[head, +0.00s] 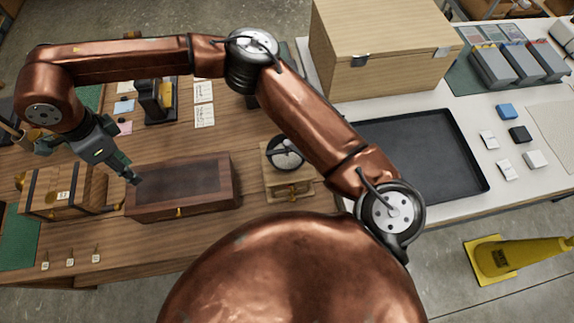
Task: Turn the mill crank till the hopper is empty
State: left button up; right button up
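I cannot make out the crank or what the hopper holds. My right gripper (133,178) is far to the left of the mill, over the left end of a dark-topped wooden case. Its fingers are small and seen edge-on, so I cannot tell whether they are open. My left gripper does not show.
The dark-topped case (228,179) lies between my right gripper and the mill. A banded wooden chest (40,204) stands at left. A black tray (470,178) and large wooden box (375,75) are on the white table. A yellow cone (520,258) stands on the floor.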

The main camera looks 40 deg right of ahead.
notch_tip(320, 180, up, 6)
jog(key=p, duration=0.3)
jog(key=shift+p, duration=0.35)
jog(key=shift+f, duration=0.1)
